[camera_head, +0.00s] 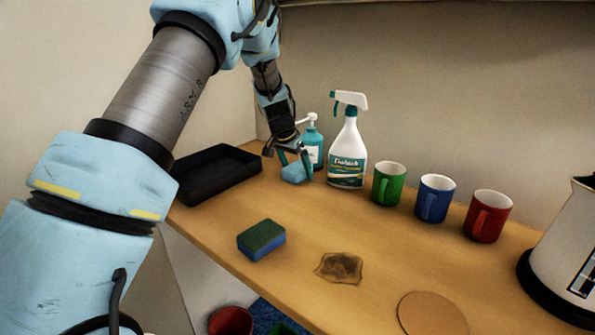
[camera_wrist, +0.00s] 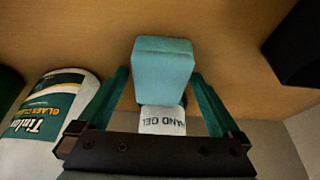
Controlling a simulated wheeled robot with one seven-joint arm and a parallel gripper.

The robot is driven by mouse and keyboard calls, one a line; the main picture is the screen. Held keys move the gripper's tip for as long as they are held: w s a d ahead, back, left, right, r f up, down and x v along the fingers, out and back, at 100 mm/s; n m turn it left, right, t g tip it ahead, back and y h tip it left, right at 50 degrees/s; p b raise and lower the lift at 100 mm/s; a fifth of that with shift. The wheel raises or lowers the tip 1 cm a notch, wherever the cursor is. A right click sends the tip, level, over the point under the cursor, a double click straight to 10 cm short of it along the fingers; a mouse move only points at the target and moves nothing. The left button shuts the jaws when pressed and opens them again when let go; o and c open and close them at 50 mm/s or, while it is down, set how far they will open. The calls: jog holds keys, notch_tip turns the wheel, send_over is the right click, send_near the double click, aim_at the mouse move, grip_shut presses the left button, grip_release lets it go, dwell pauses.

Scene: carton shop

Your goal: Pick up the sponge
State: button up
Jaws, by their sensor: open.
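A sponge (camera_head: 261,240) with a green top and blue body lies flat near the table's front edge in the head view. My gripper (camera_head: 294,163) is well away from it, farther back by the bottles. Its two teal fingers are open, one on each side of a light blue block (camera_head: 292,173). The green and blue sponge does not show in the wrist view.
A teal hand gel pump bottle (camera_head: 315,146) and a spray bottle (camera_head: 347,155) stand close to my gripper. A black tray (camera_head: 225,180) is to the left. Green, blue and red mugs, a brown stain (camera_head: 339,267), a round mat (camera_head: 432,314) and a kettle (camera_head: 565,250) are rightward.

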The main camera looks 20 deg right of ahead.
aim_at(295, 168)
jog(key=shift+c, duration=0.4)
jog(key=c, duration=1.3)
jog(key=shift+a, duration=0.1)
jog(key=shift+s+a+r+b, duration=0.2)
jog(key=shift+a+r+b, duration=0.15)
jog(key=shift+b, duration=0.35)
notch_tip(295, 168, up, 6)
jog(key=shift+r+b, duration=0.25)
jog(key=shift+b, duration=0.7)
jog(key=s+a+b, duration=0.3)
jog(key=s+a, duration=0.1)
jog(key=a, duration=0.4)
jog(key=s+a+b, duration=0.3)
jog(key=s+a, duration=0.2)
jog(key=a, duration=0.4)
jog(key=shift+w+f, duration=0.1)
